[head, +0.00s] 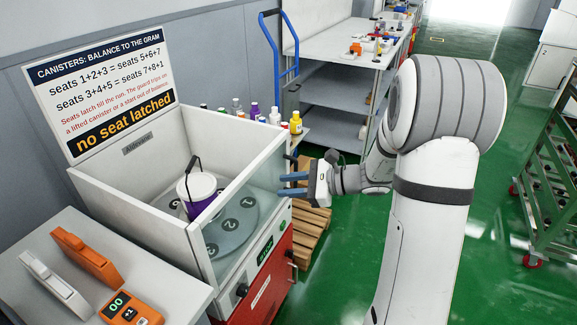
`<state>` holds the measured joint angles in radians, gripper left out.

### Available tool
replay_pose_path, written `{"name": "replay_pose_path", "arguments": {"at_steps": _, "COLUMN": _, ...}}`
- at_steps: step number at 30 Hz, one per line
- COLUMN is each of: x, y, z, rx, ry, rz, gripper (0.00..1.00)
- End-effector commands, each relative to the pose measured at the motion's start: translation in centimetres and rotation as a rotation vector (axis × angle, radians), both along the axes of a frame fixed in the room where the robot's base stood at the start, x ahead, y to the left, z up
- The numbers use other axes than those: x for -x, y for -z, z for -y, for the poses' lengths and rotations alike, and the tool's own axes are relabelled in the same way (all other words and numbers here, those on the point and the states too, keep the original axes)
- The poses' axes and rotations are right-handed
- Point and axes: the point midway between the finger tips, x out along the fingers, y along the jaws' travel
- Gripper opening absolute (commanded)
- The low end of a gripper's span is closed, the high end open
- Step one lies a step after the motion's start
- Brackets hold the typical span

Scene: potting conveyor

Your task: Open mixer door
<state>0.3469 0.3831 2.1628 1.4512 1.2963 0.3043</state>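The mixer (110,205) is a white open-topped box at the left, on a red base (268,288). Its clear front door panel (262,190) appears closed across the side facing my arm. A small dark piece (290,157) at the panel's upper right end may be its handle. My gripper (291,184) is beside that end, its two blue fingers apart and pointing left toward the panel. Nothing shows between them; I cannot tell whether they touch the door. Inside, a white and purple canister (199,194) with a dark handle stands on a numbered turntable (236,243).
A sign (104,90) behind the mixer reads "no seat latched". A grey table (165,290) at front left holds an orange block, a white block and an orange device. Bottles (275,116), a wooden pallet (311,225) and a blue-handled cart lie behind.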

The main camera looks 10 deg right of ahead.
Motion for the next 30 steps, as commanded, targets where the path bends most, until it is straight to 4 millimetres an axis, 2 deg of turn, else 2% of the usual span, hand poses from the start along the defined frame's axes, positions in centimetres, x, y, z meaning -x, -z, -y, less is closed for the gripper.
{"name": "replay_pose_path", "arguments": {"at_steps": 1, "x": -2.1, "y": 1.9, "z": 1.7, "rx": -0.087, "ry": 0.091, "rz": -0.033, "gripper": 0.30}}
{"name": "replay_pose_path", "arguments": {"at_steps": 3, "x": -4.5, "y": 3.1, "z": 3.8, "rx": -0.193, "ry": 0.205, "rz": -0.058, "gripper": 0.30}}
{"name": "replay_pose_path", "arguments": {"at_steps": 6, "x": -7.0, "y": 4.6, "z": 6.6, "rx": -0.308, "ry": 0.332, "rz": -0.079, "gripper": 0.30}}
{"name": "replay_pose_path", "arguments": {"at_steps": 9, "x": -8.4, "y": 5.6, "z": 8.6, "rx": -0.382, "ry": 0.414, "rz": -0.088, "gripper": 0.30}}
{"name": "replay_pose_path", "arguments": {"at_steps": 12, "x": -9.2, "y": 6.0, "z": 9.5, "rx": -0.416, "ry": 0.454, "rz": -0.089, "gripper": 0.30}}
{"name": "replay_pose_path", "arguments": {"at_steps": 16, "x": -10.3, "y": 6.0, "z": 8.8, "rx": -0.426, "ry": 0.462, "rz": -0.090, "gripper": 0.30}}
{"name": "replay_pose_path", "arguments": {"at_steps": 24, "x": -13.4, "y": 6.0, "z": 5.8, "rx": -0.423, "ry": 0.459, "rz": -0.089, "gripper": 0.30}}
{"name": "replay_pose_path", "arguments": {"at_steps": 30, "x": -14.7, "y": 6.0, "z": 4.6, "rx": -0.422, "ry": 0.459, "rz": -0.089, "gripper": 0.30}}
